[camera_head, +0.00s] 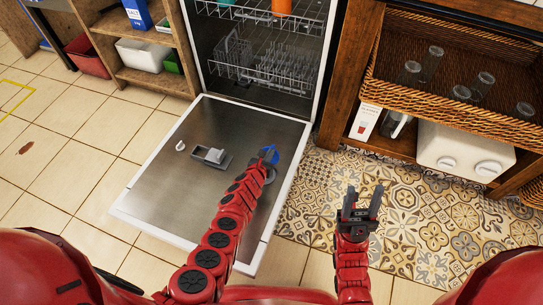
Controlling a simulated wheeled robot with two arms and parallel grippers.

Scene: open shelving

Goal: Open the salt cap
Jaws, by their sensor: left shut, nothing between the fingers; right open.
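The dishwasher door (165,205) lies open and flat. A round blue part (273,155), possibly the salt cap, is at its right side. My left gripper (268,151) is shut and empty right at the blue part. It covers some of it, and I cannot tell whether they touch or whether the part is open. A grey round shape shows just below, partly behind my arm. A blue box marked SALT (137,14) stands on the shelf at top left. My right gripper (362,203) is open and empty over the patterned floor, right of the door.
A grey dispenser (212,156) and a small white piece (180,145) are on the door. Racks (265,78) fill the dishwasher behind. Wooden shelving with a wicker basket (455,85) of glasses and a white toaster (462,150) stands at right.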

